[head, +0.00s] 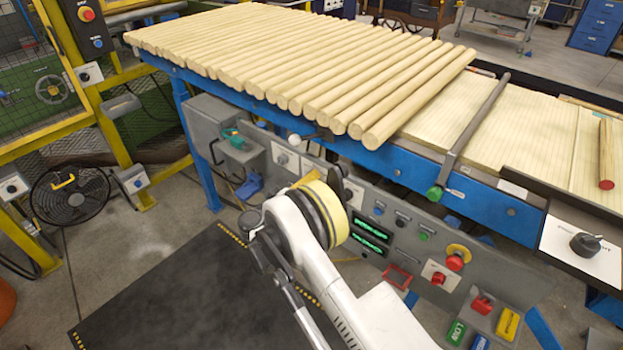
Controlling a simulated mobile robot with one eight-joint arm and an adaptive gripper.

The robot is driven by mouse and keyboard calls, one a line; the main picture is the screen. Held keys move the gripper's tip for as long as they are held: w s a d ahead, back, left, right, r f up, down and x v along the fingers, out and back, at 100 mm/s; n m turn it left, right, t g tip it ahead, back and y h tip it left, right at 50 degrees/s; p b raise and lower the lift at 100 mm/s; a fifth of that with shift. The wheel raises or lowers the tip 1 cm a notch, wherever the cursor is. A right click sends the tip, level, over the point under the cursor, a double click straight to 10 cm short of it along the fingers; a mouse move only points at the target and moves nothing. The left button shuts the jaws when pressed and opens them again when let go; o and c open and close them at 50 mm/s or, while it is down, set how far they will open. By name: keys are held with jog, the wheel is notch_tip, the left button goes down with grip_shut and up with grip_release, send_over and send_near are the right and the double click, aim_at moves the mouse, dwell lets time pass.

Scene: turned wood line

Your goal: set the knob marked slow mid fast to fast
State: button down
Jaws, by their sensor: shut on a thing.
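My arm reaches from the bottom right to the grey control panel (410,222) under the conveyor. My gripper (318,180) is at the panel's upper left part, mostly hidden behind my yellow-banded wrist. It is shut on a knob at a white plate (354,193), of which only the right part shows. The knob itself is largely covered, so its pointer and marks cannot be read. Another dark knob on a white plate (284,158) sits just left of my gripper, untouched; its lettering is too small to read.
Wooden rods (300,65) lie in a row on the blue-framed conveyor above. Right of my wrist are green displays (370,237), small buttons and a red mushroom button (455,262). A black mat (190,290) covers the floor at left.

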jog(key=shift+m, duration=0.4)
jog(key=c, duration=1)
grip_release()
jog(key=shift+c, duration=0.2)
jog(key=v, duration=1.2)
